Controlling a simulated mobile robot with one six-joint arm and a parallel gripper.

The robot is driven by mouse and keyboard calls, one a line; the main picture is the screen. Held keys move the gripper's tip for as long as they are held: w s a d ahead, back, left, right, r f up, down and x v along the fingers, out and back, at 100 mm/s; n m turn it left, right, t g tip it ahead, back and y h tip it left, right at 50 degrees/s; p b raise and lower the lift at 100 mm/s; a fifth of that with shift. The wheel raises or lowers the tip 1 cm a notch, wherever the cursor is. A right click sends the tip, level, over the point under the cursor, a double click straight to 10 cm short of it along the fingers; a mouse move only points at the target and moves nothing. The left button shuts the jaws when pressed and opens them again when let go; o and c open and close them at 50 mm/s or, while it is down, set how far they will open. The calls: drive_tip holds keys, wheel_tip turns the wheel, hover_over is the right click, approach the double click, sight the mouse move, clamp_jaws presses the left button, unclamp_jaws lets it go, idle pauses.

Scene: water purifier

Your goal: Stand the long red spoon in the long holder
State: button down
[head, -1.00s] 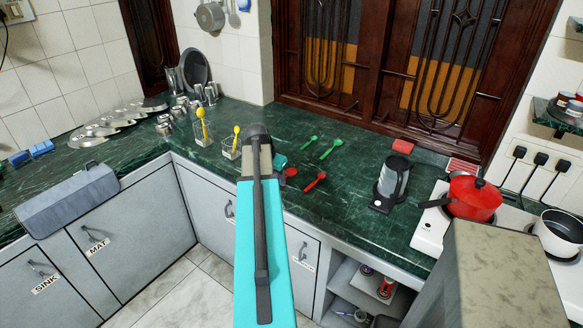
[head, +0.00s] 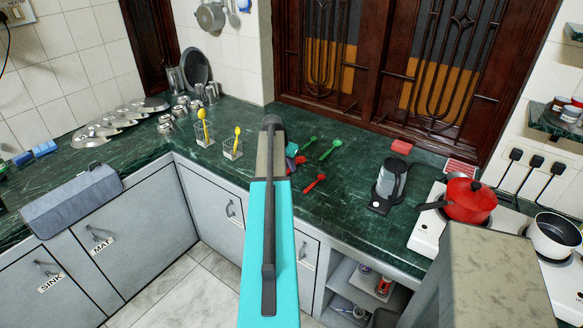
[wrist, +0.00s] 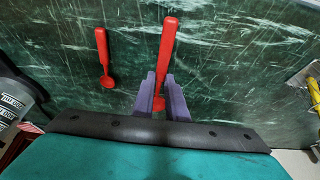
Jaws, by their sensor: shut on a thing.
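The long red spoon (wrist: 167,55) is between the purple fingers of my gripper (wrist: 161,92) in the wrist view. The fingers are shut on it near its bowl end, and its handle points up in the picture. In the head view my arm hides most of the gripper; a bit of the red spoon (head: 300,159) shows beside it. I cannot tell how far it is above the counter. A taller clear holder (head: 204,137) and a lower clear holder (head: 232,152) stand left of my arm, each with a yellow spoon.
A shorter red spoon (head: 314,185) lies on the green counter, and shows in the wrist view (wrist: 104,60). Two green spoons (head: 330,149) lie behind it. Steel cups stand back left.

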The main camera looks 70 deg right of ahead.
drive_tip(key=shift+d, duration=0.15)
drive_tip(key=shift+d+p, duration=0.35)
drive_tip(key=shift+d, duration=0.5)
drive_tip(key=shift+f+p, duration=0.8)
drive_tip(key=shift+f, duration=0.9)
drive_tip(key=shift+f+b, duration=0.3)
drive_tip(key=c, duration=1.8)
unclamp_jaws()
drive_tip(key=shift+o, duration=0.2)
drive_tip(key=shift+r+p, duration=0.2)
drive_tip(key=shift+p, duration=0.2)
drive_tip(key=shift+a, duration=0.1)
